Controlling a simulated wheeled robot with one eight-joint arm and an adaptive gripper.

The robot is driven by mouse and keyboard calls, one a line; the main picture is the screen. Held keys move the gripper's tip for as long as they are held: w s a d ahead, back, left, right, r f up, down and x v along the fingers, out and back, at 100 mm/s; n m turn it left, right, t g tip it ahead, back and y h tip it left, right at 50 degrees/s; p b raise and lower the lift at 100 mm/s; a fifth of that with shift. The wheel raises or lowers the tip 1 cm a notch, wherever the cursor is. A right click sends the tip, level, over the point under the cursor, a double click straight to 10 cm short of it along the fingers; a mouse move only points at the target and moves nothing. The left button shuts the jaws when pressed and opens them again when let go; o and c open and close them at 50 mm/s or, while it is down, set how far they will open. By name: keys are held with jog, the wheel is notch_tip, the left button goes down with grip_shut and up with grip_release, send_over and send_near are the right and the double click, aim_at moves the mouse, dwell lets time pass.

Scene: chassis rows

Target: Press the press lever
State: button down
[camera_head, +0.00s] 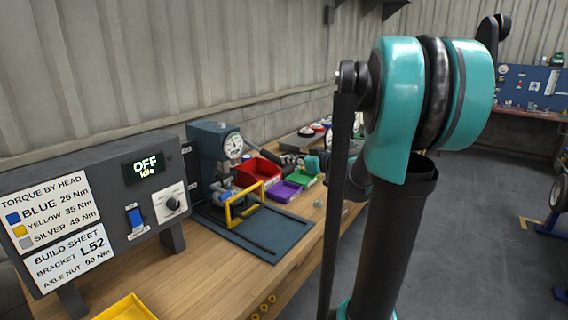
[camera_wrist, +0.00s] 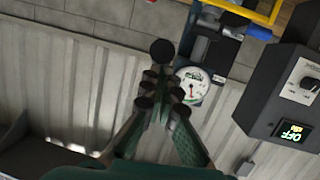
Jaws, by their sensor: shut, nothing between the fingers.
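The press (camera_head: 210,150) is a dark blue-grey column with a round white gauge (camera_head: 232,146), standing on a dark base plate on the bench. In the wrist view the gauge (camera_wrist: 192,86) shows right of my fingers. A round black knob (camera_wrist: 162,52), which looks like the end of the press lever, shows just beyond my fingertips. I cannot tell if they touch it. The lever's bar is hard to make out. My gripper (camera_wrist: 156,88) is shut and empty, its fingers together. In the head view my gripper (camera_head: 284,161) is small, beside the press.
A yellow guard frame (camera_head: 231,217) stands at the press front. Red (camera_head: 257,174), purple (camera_head: 281,191) and green (camera_head: 306,180) bins sit right of it. A control box (camera_head: 113,202) reading OFF stands left. A yellow tray (camera_head: 126,310) lies at the near bench edge. A wall is behind.

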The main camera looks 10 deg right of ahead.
jog(key=v, duration=0.7)
jog(key=shift+d+r, duration=0.15)
jog(key=shift+r, duration=0.1)
jog(key=shift+s, duration=0.15)
jog(key=s+a+f+m+g+h, duration=0.2)
jog(key=s+a+f+g, duration=0.1)
jog(key=s+f, duration=0.4)
jog(key=s+a+f+m+g+h, duration=0.25)
jog(key=s+a+f, duration=0.2)
jog(key=f, duration=0.45)
jog(key=s+d+f+m+g+h, duration=0.2)
jog(key=s+d+f+m+h, duration=0.2)
jog(key=s+f, duration=0.6)
jog(key=shift+s+d+f+h, duration=0.2)
jog(key=shift+s+d+h, duration=0.25)
jog(key=shift+s+d, duration=0.5)
jog(key=c, duration=2.2)
grip_release()
jog(key=shift+w+d+g, duration=0.1)
jog(key=shift+w+g, duration=0.1)
jog(key=shift+g, duration=0.05)
